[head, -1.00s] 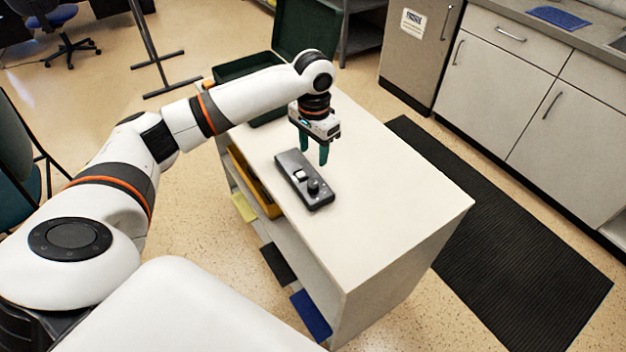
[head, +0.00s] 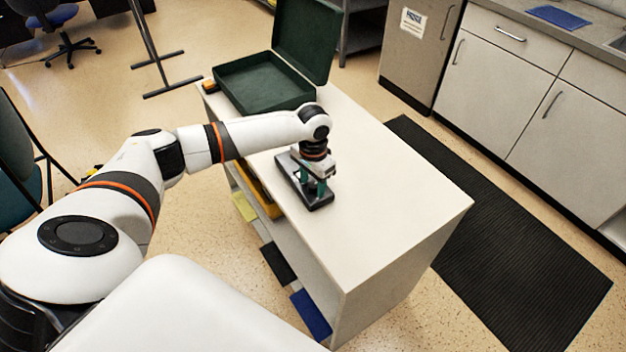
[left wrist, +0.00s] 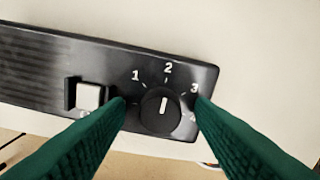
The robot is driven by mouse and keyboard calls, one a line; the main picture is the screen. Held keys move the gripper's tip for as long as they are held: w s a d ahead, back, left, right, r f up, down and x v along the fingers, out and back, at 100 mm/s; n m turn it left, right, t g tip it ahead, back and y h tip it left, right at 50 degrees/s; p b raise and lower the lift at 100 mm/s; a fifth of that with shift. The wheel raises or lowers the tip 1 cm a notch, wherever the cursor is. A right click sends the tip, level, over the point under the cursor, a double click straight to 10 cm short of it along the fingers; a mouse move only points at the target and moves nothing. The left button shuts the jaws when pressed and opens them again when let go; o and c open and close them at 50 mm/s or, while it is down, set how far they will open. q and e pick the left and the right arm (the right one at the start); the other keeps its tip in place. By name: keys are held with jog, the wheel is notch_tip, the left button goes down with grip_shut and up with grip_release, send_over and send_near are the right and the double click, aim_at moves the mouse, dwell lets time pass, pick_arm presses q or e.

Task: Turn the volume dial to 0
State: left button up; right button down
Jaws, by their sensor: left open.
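A dark control box (head: 284,164) lies on the white cabinet top, partly hidden by my left gripper in the head view. In the left wrist view the box (left wrist: 45,70) carries a round black volume dial (left wrist: 162,112) with numerals 1, 2 and 3 around it. The dial's white pointer line points up, close to 2. Where 0 would be is hidden. My left gripper (head: 313,190) is open and low over the box. My right gripper is not in view.
A white switch (left wrist: 88,96) sits left of the dial on the same box. An open dark green case (head: 265,85) stands at the cabinet's far end. The cabinet top (head: 390,205) is clear to the right and front of the box.

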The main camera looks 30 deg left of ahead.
pick_arm(q)
jog(key=c, duration=1)
jog(key=shift+o, duration=0.2)
jog(key=shift+r+n+p, duration=0.2)
jog(key=shift+n+p, duration=0.2)
jog(key=shift+p, duration=0.5)
jog(key=n+p, duration=0.9)
jog(key=p, duration=0.3)
jog(key=shift+d, duration=0.1)
jog(key=n+p, duration=0.3)
jog(key=n, duration=0.2)
jog(key=shift+p, duration=0.4)
jog(key=n+p, duration=0.1)
jog(key=n, duration=0.2)
jog(key=shift+p, duration=0.35)
jog(key=shift+f+n+p, duration=0.15)
jog(key=shift+n+p, duration=0.25)
jog(key=shift+n, duration=0.7)
